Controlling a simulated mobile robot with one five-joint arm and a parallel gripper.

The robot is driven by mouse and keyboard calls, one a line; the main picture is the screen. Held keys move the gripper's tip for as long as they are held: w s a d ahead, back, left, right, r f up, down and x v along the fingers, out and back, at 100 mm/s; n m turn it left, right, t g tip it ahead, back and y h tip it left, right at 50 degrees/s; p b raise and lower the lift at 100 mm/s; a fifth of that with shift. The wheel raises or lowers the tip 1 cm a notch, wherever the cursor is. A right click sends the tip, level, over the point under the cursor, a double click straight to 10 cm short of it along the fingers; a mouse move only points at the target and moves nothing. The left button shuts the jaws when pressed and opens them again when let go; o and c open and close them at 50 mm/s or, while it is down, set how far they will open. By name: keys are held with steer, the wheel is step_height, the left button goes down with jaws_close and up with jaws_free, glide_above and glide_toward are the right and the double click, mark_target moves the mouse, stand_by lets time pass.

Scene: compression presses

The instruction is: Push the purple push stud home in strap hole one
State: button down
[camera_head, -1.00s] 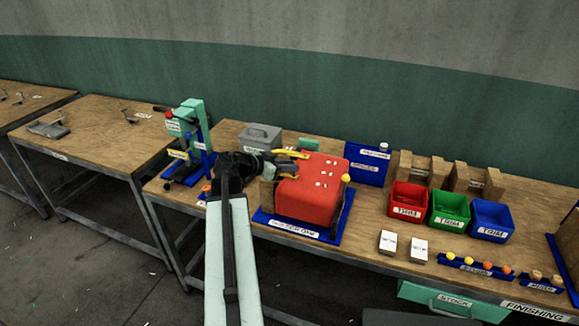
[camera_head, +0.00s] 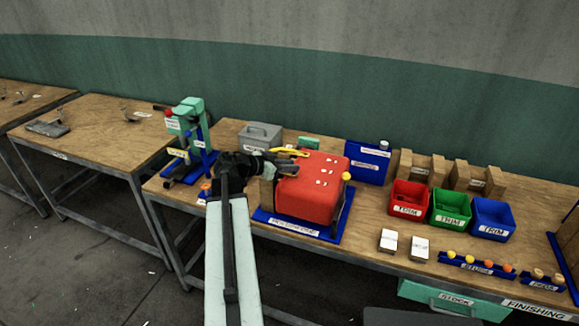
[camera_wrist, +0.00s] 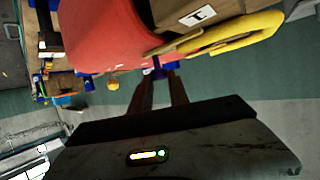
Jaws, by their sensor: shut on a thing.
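My gripper (camera_head: 290,167) is at the left upper edge of a red rounded block (camera_head: 312,200) on a blue base (camera_head: 338,238). In the wrist view, its fingertips (camera_wrist: 158,78) are shut on a small blue-purple piece, the push stud (camera_wrist: 157,66), right beside the red block (camera_wrist: 105,35). The stud is too small to make out in the head view. A yellow loop (camera_wrist: 235,35) lies close beside the fingers and also shows in the head view (camera_head: 291,152). Small white labels dot the red top. I cannot make out strap hole one.
A green press (camera_head: 190,125) and a grey box (camera_head: 261,135) stand to the left and behind. A blue box (camera_head: 367,165), red, green and blue bins (camera_head: 449,208), and a blue tray of several studs (camera_head: 478,265) are on the right.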

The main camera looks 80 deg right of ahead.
steer(key=shift+f+b, duration=1.05)
steer(key=shift+f, duration=0.05)
steer(key=c, duration=1.2)
jaws_free()
steer(key=shift+o, duration=0.2)
steer(key=p+v, duration=0.3)
steer(key=v, duration=0.5)
steer(key=shift+d, duration=0.1)
